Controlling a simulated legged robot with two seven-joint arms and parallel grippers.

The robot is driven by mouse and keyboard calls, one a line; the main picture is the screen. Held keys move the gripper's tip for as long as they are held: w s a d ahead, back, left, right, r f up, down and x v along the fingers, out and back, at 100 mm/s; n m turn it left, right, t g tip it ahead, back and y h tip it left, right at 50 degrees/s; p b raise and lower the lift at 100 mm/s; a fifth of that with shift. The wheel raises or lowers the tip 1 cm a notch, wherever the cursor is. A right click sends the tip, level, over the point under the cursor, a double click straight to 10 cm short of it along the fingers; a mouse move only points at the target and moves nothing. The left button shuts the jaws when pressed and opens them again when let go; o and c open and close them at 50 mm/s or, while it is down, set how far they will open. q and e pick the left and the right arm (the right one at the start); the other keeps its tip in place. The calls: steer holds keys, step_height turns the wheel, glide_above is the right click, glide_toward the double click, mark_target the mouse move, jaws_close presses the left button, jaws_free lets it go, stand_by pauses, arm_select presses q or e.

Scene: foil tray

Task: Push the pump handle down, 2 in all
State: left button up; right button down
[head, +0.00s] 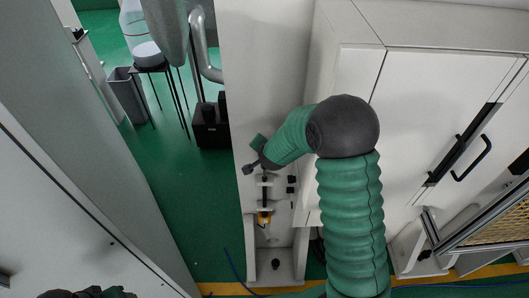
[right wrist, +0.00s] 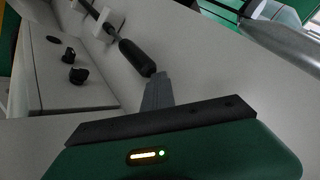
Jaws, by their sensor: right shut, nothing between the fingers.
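The pump stands on a narrow white panel in the head view, with a dark upright rod (head: 264,190) and an orange-yellow part (head: 264,218) lower down. In the right wrist view a dark rounded pump handle (right wrist: 137,57) sits on a thin rod that passes a white bracket. My right gripper (head: 252,167) is at the top of the pump in the head view. Its grey fingers (right wrist: 158,92) are closed and empty, with their tips close to the handle's end; I cannot tell whether they touch.
White cabinets (head: 430,110) with black door handles stand to the right. Black knobs (right wrist: 77,75) sit on the pale panel beside the pump. A grey bin (head: 127,95) and a stool (head: 150,62) stand at the back left. The green floor (head: 180,190) left of the panel is clear.

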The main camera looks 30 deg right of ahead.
steer(key=shift+a+f+b, duration=0.1)
steer(key=shift+f+b, duration=1.95)
steer(key=shift+f, duration=0.35)
stand_by(1.4)
steer(key=shift+r+p, duration=2.6)
steer(key=shift+r, duration=0.45)
step_height(320, 180, up, 5)
steer(key=p, duration=0.4)
steer(key=shift+r, duration=0.1)
stand_by(0.4)
